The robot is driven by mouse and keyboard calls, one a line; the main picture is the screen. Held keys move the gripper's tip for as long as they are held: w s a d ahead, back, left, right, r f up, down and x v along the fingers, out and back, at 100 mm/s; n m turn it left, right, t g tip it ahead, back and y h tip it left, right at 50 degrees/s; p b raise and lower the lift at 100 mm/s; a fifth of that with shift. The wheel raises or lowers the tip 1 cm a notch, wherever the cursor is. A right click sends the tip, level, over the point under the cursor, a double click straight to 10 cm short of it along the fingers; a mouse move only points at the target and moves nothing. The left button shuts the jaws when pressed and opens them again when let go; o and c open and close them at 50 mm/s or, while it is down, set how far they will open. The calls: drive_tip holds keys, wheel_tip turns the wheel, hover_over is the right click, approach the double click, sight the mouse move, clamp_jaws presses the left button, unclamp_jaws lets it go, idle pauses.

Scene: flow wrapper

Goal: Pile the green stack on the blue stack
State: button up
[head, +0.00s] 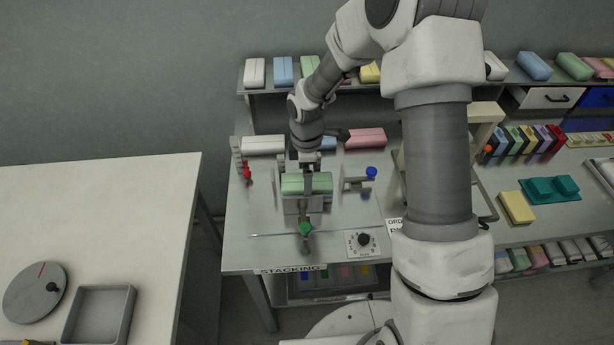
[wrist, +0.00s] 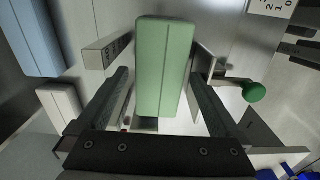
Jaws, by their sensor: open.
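The green stack (head: 297,185) lies in a metal fixture at the middle of the stacking table. In the wrist view the green stack (wrist: 165,65) runs lengthwise between the two fingers, with a gap on each side. My gripper (head: 308,172) is open, low over the green stack, and does not clamp it. The blue stack (head: 327,143) lies behind, partly hidden by my arm. It also shows at the upper left of the wrist view (wrist: 36,36).
A white stack (head: 263,145) and a pink stack (head: 365,138) flank the blue one. Red (head: 247,175), blue (head: 371,172) and green (head: 306,228) knobs stand around the fixture. A dial box (head: 362,243) is at the front. A shelf of stacks (head: 255,72) runs behind.

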wheel_tip(320, 180, up, 18)
drive_tip(key=p, duration=0.1)
drive_tip(key=shift+f, duration=0.25)
idle(0.5)
drive_tip(key=s+d+r+m+t, duration=0.3)
drive_tip(key=s+d+r+m, duration=0.3)
drive_tip(key=s+r+m, duration=0.3)
drive_tip(key=s+d+r+m+t, duration=0.1)
drive_tip(key=s+r+m, duration=0.1)
drive_tip(key=s+m, duration=0.2)
drive_tip(key=s+d+r+m+t, duration=0.1)
drive_tip(key=s+m, duration=0.3)
drive_tip(key=s, duration=0.5)
drive_tip(key=shift+s+d+r+m+t, duration=0.2)
drive_tip(key=shift+d+r+m+t, duration=0.15)
drive_tip(key=shift+d, duration=0.4)
